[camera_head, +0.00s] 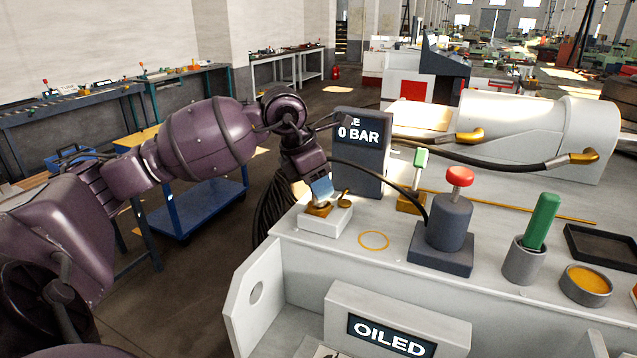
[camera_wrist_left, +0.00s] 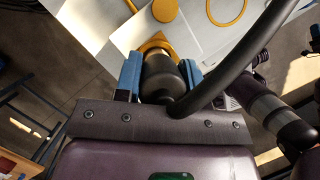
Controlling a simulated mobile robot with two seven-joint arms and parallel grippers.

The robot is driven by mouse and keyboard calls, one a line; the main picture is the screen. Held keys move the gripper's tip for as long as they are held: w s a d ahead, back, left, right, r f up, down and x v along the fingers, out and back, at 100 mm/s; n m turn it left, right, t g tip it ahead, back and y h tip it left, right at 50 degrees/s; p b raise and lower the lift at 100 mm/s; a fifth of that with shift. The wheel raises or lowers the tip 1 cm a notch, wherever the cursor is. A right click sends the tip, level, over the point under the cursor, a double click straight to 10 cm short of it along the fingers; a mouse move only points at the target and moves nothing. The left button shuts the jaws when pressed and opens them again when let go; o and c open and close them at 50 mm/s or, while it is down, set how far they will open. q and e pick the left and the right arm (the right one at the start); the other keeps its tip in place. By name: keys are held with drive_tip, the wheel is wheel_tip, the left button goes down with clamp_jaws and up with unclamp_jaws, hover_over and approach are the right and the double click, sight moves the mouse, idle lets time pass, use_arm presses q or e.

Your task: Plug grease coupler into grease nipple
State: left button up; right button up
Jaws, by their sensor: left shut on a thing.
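My left gripper (camera_head: 320,190) is shut on the grease coupler (camera_wrist_left: 162,75), a dark cylinder between blue fingers in the left wrist view. A black hose runs from the coupler to the grey pump with a red knob (camera_head: 460,176). The gripper points down over a small white block (camera_head: 326,223) at the machine's left end. A gold fitting (camera_head: 318,209) on the block sits right below the fingers; a gold ring part (camera_wrist_left: 155,45) shows beside the coupler's front end. The grease nipple is not clearly visible; whether the coupler touches or covers it cannot be told. My right gripper is not in view.
A gold knob (camera_head: 345,192) stands beside the fingers. The display reading 0 BAR (camera_head: 360,155) rises close behind the gripper. A flat yellow ring (camera_head: 373,240) marks the bench between block and pump. A green-handled tool (camera_head: 541,222) stands in a grey cup to the right.

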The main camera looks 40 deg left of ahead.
use_arm(q)
drive_tip(key=shift+f, duration=0.3)
use_arm(e)
drive_tip(key=shift+w+a, duration=0.1)
drive_tip(key=shift+w, duration=0.4)
use_arm(q)
drive_tip(key=shift+f+b, duration=0.15)
drive_tip(key=shift+b, duration=0.2)
use_arm(e)
drive_tip(key=shift+s+f, duration=0.15)
use_arm(q)
drive_tip(key=shift+f, duration=0.2)
drive_tip(key=o, duration=1)
drive_tip(key=shift+o, duration=0.2)
use_arm(e)
drive_tip(key=shift+s+f, duration=0.25)
drive_tip(key=shift+f, duration=0.1)
drive_tip(key=shift+w+r, duration=0.1)
drive_tip(key=shift+w, duration=0.1)
